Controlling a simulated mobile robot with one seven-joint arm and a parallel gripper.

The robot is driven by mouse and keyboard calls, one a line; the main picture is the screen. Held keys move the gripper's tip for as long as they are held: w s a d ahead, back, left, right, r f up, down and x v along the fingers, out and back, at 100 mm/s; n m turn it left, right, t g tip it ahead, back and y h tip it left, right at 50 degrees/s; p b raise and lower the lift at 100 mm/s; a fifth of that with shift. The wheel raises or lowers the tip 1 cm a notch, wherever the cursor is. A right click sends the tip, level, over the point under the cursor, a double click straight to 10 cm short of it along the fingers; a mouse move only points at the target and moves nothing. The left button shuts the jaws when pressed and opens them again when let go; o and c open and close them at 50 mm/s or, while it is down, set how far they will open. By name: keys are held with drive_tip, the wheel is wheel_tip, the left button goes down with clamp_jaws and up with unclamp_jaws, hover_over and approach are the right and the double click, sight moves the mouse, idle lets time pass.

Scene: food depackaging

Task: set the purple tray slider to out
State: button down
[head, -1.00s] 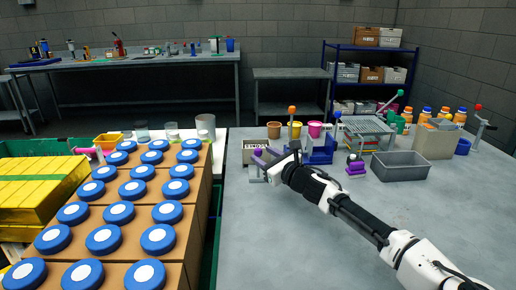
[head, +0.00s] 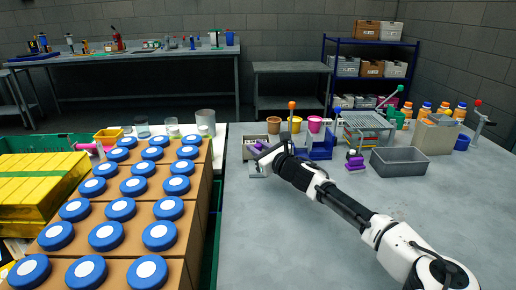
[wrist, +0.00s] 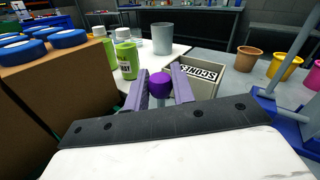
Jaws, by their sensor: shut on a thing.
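A round purple knob (wrist: 160,83) on a pale stem stands between the two lilac fingers of my gripper (wrist: 160,92) in the wrist view. My gripper is shut on this knob. The pale box labelled "SCONES" (wrist: 208,82) is just beyond and right of the knob. In the head view my gripper (head: 264,151) is at the left end of the grey table (head: 320,235), beside the box. The knob cannot be made out there, and the slider's track is hidden.
Left of the gripper are brown cartons with blue lids (head: 128,187). Right are coloured cups (head: 314,124), a blue fixture (head: 320,148) and a grey bin (head: 400,161). The table front is clear.

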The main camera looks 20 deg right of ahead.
drive_tip(key=shift+w+d+b, duration=0.3)
drive_tip(key=shift+w+b, duration=0.05)
drive_tip(key=shift+w, duration=0.65)
drive_tip(key=shift+w+d+b, duration=0.3)
drive_tip(key=shift+w+b, duration=0.1)
drive_tip(key=shift+w, duration=0.6)
drive_tip(key=shift+w+d+b, duration=0.3)
drive_tip(key=shift+w+b, duration=0.05)
drive_tip(key=shift+w, duration=0.65)
drive_tip(key=c, duration=1.2)
unclamp_jaws()
drive_tip(key=shift+c, duration=0.2)
drive_tip(key=shift+s, duration=0.1)
drive_tip(key=b+v, duration=0.3)
drive_tip(key=v, duration=1)
drive_tip(key=shift+s, duration=0.3)
drive_tip(key=shift+r, duration=0.15)
